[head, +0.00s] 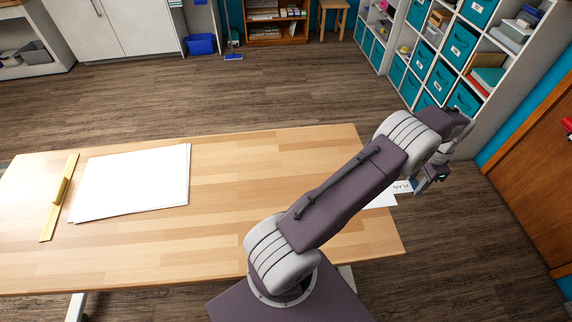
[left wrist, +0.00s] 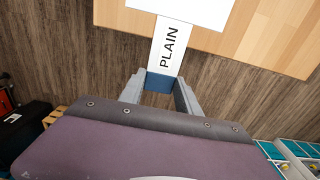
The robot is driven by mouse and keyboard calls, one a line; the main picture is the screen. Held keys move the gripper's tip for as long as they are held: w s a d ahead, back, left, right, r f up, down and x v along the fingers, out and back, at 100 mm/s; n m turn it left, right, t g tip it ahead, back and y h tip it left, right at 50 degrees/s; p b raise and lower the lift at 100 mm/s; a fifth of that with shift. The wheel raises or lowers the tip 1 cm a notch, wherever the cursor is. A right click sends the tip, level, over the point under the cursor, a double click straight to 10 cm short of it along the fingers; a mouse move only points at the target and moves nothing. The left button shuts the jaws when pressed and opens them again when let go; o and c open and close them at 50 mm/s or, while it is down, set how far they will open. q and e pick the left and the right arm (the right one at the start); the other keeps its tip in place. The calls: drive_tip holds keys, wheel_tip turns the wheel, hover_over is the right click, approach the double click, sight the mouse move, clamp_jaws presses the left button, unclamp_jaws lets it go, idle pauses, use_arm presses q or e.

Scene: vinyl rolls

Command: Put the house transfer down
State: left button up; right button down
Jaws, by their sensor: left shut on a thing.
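My left gripper (head: 432,181) is beyond the right edge of the table. In the left wrist view, its two grey fingers (left wrist: 164,92) are shut on the blue end (left wrist: 162,84) of a white strip marked "PLAIN" (left wrist: 168,45). The strip leads to a white sheet (left wrist: 185,10) at the table's edge. In the head view, part of this sheet (head: 382,200) shows behind my arm. I see no house shape on it, and I cannot tell whether it is the house transfer. I cannot tell whether the sheet touches the table. My right gripper is out of view.
A stack of white sheets (head: 130,182) lies on the left of the wooden table (head: 225,225). A yellow ruler-like strip with a raised grip (head: 58,197) lies left of it. The table's middle is clear. Shelves with teal bins (head: 461,45) stand at the back right.

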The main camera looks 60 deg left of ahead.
use_arm(q)
drive_tip(key=shift+w+d+f, duration=0.1)
drive_tip(key=shift+d+f, duration=0.05)
drive_tip(key=shift+f, duration=0.45)
drive_tip(key=shift+w+d, duration=0.1)
drive_tip(key=shift+d, duration=0.05)
drive_tip(key=shift+a+r, duration=0.15)
drive_tip(key=shift+a, duration=0.1)
drive_tip(key=s+a+f, duration=0.2)
drive_tip(key=s, duration=0.1)
drive_tip(key=s+a+f, duration=0.1)
drive_tip(key=s+f, duration=0.1)
drive_tip(key=s, duration=0.2)
drive_tip(key=s+a+f+p, duration=0.1)
drive_tip(key=s+a+f, duration=0.1)
drive_tip(key=s+f, duration=0.1)
drive_tip(key=shift+s+a, duration=0.15)
drive_tip(key=shift+a, duration=0.15)
wheel_tip(320, 180, down, 4)
drive_tip(key=shift+r, duration=0.2)
drive_tip(key=shift+f, duration=0.3)
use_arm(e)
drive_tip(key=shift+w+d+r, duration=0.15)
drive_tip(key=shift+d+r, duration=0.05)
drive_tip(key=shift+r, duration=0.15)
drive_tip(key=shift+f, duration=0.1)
